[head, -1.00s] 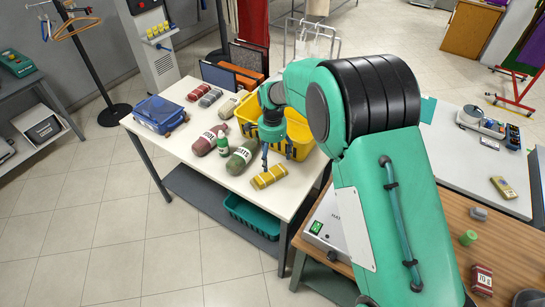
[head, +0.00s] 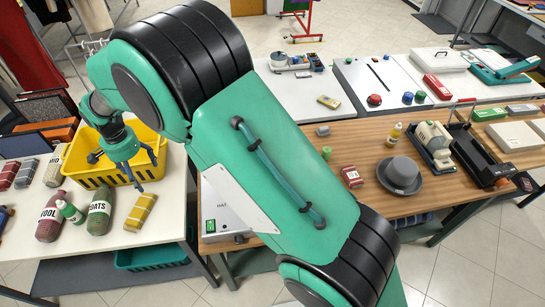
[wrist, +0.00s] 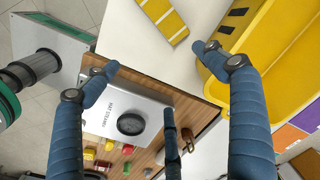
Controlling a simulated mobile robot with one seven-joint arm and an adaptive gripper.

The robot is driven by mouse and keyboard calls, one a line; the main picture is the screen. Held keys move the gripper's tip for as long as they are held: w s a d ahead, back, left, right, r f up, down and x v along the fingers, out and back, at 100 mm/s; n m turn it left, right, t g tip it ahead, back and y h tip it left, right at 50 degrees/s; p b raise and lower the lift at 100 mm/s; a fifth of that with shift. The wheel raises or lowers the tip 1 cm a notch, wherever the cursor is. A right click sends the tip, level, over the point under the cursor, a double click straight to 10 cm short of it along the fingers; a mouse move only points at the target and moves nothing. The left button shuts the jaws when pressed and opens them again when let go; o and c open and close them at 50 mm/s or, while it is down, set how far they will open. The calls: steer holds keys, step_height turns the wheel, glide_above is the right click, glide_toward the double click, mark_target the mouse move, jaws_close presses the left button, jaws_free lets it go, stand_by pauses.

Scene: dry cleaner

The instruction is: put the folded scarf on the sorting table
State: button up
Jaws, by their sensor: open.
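The folded scarf, seemingly the yellow bundle with pale stripes (head: 140,212), lies flat near the right end of the white table (head: 150,240), which I take for the sorting table. It also shows at the top of the wrist view (wrist: 172,30), partly cut off by the picture edge. My gripper (head: 125,170) is open and empty, with fingers spread. It hangs above the table in front of the yellow crate, apart from the scarf. In the wrist view the spread fingers (wrist: 155,62) have nothing between them.
The yellow crate (head: 88,172) stands behind the scarf. A wooden counter (head: 330,195) with a grey hat (head: 402,174) is at right.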

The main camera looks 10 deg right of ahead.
steer(key=s+d+r+n+t+y, duration=0.1)
steer(key=s+d+r, duration=0.2)
steer(key=d+r, duration=1.1)
steer(key=s+d+r+n+t, duration=0.1)
steer(key=s+d+r+t, duration=0.1)
steer(key=d+r, duration=1.3)
steer(key=s+d+n+t, duration=0.1)
steer(key=s+d, duration=0.5)
steer(key=d, duration=0.3)
steer(key=s+d, duration=0.6)
steer(key=d, duration=0.3)
steer(key=s+d+f, duration=0.1)
steer(key=s+d, duration=0.3)
steer(key=s, duration=0.2)
steer(key=s+d+n+t+h, duration=0.1)
steer(key=s+d, duration=0.3)
steer(key=s, duration=0.2)
steer(key=shift+s+f, duration=0.15)
steer(key=shift+f, duration=0.2)
step_height(320, 180, down, 4)
steer(key=b, duration=0.4)
